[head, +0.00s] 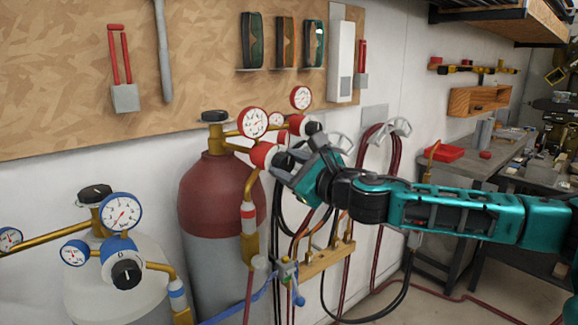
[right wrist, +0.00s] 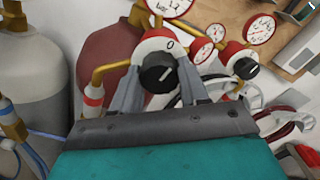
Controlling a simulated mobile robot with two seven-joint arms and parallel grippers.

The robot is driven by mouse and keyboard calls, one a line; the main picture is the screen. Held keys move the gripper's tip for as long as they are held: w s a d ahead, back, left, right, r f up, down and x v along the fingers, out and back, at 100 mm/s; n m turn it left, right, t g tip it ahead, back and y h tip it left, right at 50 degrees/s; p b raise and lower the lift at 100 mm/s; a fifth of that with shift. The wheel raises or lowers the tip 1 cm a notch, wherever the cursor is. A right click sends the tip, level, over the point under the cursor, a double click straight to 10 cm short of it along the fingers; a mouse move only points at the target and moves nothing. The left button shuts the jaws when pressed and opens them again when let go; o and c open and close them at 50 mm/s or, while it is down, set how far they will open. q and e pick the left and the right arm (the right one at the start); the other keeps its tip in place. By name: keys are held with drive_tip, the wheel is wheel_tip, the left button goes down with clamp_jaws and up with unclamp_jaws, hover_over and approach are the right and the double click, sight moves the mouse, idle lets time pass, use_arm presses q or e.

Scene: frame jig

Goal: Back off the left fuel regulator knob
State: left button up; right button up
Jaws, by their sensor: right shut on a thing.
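The left fuel regulator (head: 262,154) is a red body with a white front, fixed with its gauge (head: 253,122) on the dark red cylinder (head: 212,188). Its black knob (right wrist: 157,73) faces the right wrist camera, in front of a white dial marked 0. My right gripper (head: 284,160) reaches in from the right in the head view. In the right wrist view my right gripper (right wrist: 161,76) has one finger on each side of the knob and is shut on it. In the head view the fingers largely cover the knob. My left gripper is in neither view.
A second red regulator (right wrist: 235,52) with its own black knob (right wrist: 246,68) stands close on the right. A blue-gauged regulator (head: 126,272) sits on the grey cylinder (head: 90,287) at left. Hoses (head: 372,190) hang on the wall behind my right arm.

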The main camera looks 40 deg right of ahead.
drive_tip(key=o, duration=1.1)
drive_tip(key=shift+c, duration=0.2)
drive_tip(key=shift+s, duration=0.1)
drive_tip(key=shift+s+f, duration=0.1)
drive_tip(key=shift+s, duration=0.15)
drive_tip(key=s+b, duration=0.6)
drive_tip(key=s, duration=0.6)
drive_tip(key=shift+d, duration=0.45)
